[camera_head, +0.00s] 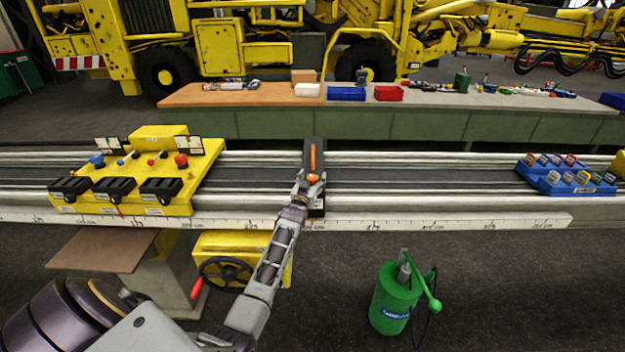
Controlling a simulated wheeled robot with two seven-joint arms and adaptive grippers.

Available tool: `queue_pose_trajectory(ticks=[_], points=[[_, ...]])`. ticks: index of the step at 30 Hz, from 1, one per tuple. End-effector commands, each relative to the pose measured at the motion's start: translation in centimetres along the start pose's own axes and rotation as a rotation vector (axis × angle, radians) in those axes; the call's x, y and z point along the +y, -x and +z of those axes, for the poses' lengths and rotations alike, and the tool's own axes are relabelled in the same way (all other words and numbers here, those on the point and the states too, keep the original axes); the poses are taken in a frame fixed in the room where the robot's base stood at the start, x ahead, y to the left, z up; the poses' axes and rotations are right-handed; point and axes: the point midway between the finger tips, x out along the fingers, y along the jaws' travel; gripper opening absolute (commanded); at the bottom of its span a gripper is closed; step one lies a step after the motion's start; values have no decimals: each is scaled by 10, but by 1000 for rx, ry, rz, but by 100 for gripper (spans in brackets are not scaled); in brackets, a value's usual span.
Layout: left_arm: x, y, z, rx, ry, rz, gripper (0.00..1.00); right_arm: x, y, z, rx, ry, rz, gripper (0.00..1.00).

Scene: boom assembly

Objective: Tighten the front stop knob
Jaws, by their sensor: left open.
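A dark stop block (320,150) with an orange stripe sits across the rail of the boom (400,176), near the middle of the view. A small orange part, which looks like the front stop knob (313,178), shows at the block's near side. My left gripper (312,181) is open at this orange part, with its fingers close around or beside it. I cannot tell whether the fingers touch it, and the gripper partly hides it. My right gripper is not in view.
A yellow control panel (180,200) stands on the rail at left, and a blue tray of labelled pieces (570,190) at right. A ruler strip (420,222) runs along the front edge. A green pump can (392,300) stands on the floor.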

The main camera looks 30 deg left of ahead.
Motion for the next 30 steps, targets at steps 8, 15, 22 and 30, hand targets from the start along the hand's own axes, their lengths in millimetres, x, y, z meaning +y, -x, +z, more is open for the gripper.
queue_pose_trajectory(ticks=[8, 15, 22, 30], points=[[0, -4, 0, 1, 0, 0, 65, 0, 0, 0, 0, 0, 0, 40], [0, -4, 0, 0, 0, 0, 56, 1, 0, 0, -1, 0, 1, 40], [0, -4, 0, 0, 0, 0, 27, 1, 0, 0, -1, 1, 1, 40], [0, -4, 0, 0, -1, 3, 21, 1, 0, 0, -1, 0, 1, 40]])
